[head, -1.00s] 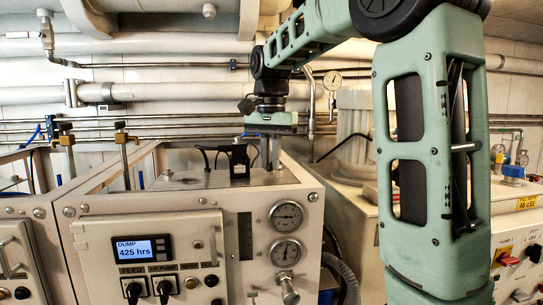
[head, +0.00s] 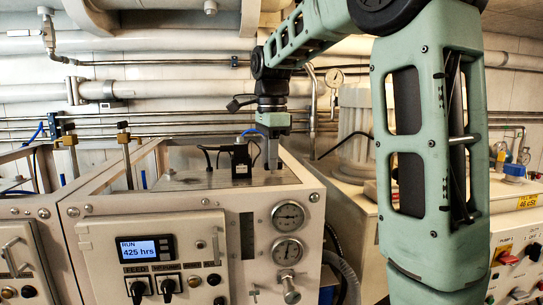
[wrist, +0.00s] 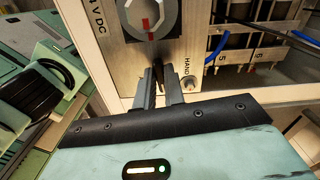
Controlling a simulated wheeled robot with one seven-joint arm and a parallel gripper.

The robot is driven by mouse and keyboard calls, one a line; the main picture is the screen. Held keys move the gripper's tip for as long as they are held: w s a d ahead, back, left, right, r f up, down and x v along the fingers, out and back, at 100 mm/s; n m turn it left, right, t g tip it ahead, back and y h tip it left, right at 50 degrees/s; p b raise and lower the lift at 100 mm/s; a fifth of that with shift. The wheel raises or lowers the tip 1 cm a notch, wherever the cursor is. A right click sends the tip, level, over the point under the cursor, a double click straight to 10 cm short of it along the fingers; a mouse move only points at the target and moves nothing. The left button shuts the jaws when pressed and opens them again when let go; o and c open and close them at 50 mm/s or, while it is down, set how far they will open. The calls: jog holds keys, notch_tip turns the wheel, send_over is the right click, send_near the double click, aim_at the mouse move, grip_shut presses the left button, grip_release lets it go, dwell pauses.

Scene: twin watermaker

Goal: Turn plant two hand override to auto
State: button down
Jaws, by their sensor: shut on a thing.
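My gripper (head: 272,155) points down at the top of the middle cabinet, just right of a black block with a cable. In the wrist view my gripper (wrist: 160,88) has its two fingers closed around a small dark lever, which I take as the hand override (wrist: 158,70). The word HAND is printed on the pale plate to the right of the lever. The fingers hide the lower part of the lever, and no AUTO marking is readable.
A black block (head: 241,158) stands close beside my fingers. Two round gauges (head: 288,215) are on the cabinet front. In the wrist view, an octagonal part with a red mark (wrist: 150,22) and blue cables (wrist: 222,42) lie beyond the fingers. Pipes run along the back wall.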

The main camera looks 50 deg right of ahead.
jog(key=shift+d+m, duration=0.1)
jog(key=shift+m, duration=0.5)
jog(key=c, duration=1.5)
grip_release()
notch_tip(320, 180, up, 18)
jog(key=shift+f+b, duration=0.25)
jog(key=shift+b, duration=0.4)
